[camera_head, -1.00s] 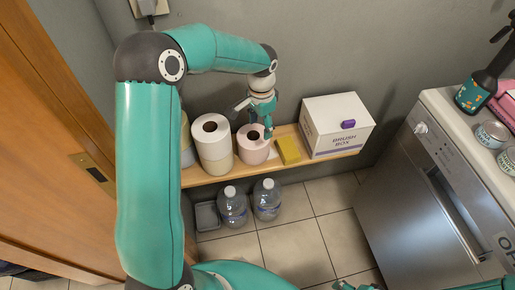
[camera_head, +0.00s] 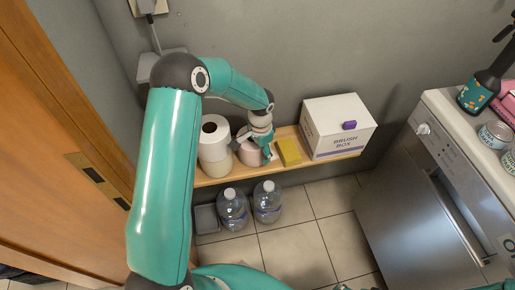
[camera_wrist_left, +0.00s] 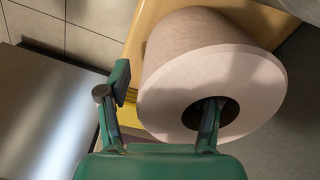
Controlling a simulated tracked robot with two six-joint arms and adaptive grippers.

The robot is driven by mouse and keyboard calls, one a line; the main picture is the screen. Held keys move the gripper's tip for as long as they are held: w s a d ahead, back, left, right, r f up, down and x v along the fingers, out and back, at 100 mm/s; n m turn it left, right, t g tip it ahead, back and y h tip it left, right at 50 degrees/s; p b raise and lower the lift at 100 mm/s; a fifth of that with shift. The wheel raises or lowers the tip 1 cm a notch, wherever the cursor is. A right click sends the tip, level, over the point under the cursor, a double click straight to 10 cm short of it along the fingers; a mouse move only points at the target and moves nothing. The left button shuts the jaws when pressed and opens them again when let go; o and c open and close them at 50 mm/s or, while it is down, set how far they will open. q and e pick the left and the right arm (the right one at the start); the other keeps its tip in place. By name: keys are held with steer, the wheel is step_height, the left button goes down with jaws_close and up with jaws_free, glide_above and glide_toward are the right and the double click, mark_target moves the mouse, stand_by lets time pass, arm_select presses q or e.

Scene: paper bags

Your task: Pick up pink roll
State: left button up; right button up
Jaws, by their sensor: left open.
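The pink roll (camera_head: 249,155) stands on the wooden shelf (camera_head: 227,180), between the white rolls and a yellow sponge. It fills much of the left wrist view (camera_wrist_left: 219,82), with its flat end and dark core hole facing the camera. My left gripper (camera_head: 254,150) is over the roll and hides part of it. The jaws are open in the left wrist view (camera_wrist_left: 165,100): one finger reaches into the core hole, the other is outside the roll's side. The roll's wall lies between the fingers; I cannot tell whether they touch it. My right gripper is not clearly visible.
Stacked white rolls (camera_head: 214,145) stand close to the left of the pink roll. The yellow sponge (camera_head: 289,152) and a white brush box (camera_head: 337,127) are to the right. Water bottles (camera_head: 267,202) stand on the floor below. A grey wall rises behind the shelf.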

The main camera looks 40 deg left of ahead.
arm_select(q)
jaws_close()
stand_by(0.3)
